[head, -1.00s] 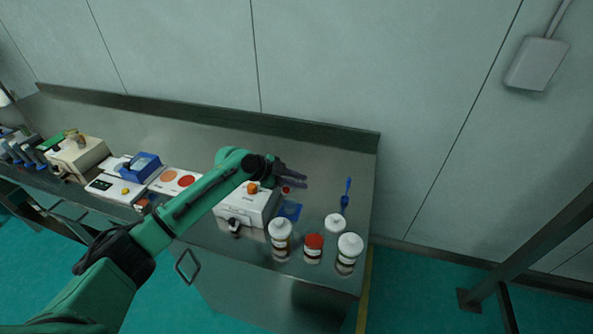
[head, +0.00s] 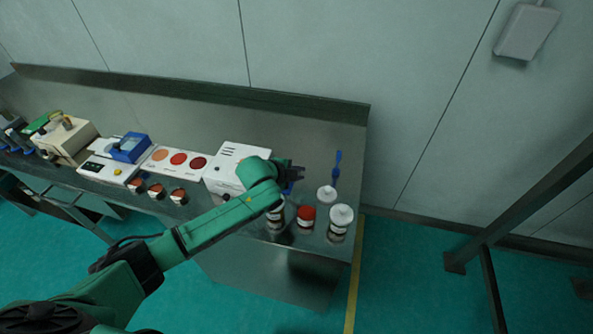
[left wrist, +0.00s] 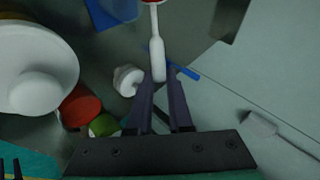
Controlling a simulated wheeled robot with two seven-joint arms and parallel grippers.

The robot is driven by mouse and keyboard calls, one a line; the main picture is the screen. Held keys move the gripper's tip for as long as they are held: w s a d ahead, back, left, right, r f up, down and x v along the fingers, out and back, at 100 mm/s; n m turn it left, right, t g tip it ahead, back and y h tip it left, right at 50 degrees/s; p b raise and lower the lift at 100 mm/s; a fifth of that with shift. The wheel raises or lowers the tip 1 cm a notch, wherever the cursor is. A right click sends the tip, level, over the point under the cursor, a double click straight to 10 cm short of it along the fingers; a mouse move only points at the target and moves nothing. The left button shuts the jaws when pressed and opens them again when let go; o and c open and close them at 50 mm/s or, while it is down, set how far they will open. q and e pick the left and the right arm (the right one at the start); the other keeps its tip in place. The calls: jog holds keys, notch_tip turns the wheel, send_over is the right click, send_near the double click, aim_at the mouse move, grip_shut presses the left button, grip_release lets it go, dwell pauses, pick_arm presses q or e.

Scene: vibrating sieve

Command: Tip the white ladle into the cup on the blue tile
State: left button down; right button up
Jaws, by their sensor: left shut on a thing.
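My left gripper (head: 294,174) is over the right part of the bench, just beside the blue tile (head: 290,188) in the head view. In the left wrist view its fingers (left wrist: 161,82) are shut on the handle of the white ladle (left wrist: 156,45). The ladle's bowl is at the top edge of that view, cut off, with red in it. The blue tile (left wrist: 118,10) shows at the top left there. In the head view my arm hides the ladle and part of the tile.
A red-topped jar (head: 306,214) and a white-topped jar (head: 341,216) stand near the front edge, with a white lid-like piece (head: 326,194) behind. A blue spoon (head: 337,168) lies farther back. A white machine (head: 232,160) and a panel with coloured discs (head: 178,160) stand to the left.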

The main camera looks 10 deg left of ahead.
pick_arm(q)
jog(key=shift+s+d+f+m+t+y+b, duration=0.1)
jog(key=shift+d+f+m+t+y+b, duration=0.1)
jog(key=shift+f+b, duration=0.3)
jog(key=shift+s+d+f+m+t+y+b, duration=0.1)
jog(key=shift+f+m+y+b, duration=0.1)
jog(key=shift+f+b, duration=0.25)
jog(key=shift+s+d+f+m+t+y+b, duration=0.1)
jog(key=shift+d+f+m+t+y+b, duration=0.1)
jog(key=shift+f+m+t+y+b, duration=0.6)
jog(key=shift+r+n+b, duration=0.2)
jog(key=shift+n+b, duration=0.1)
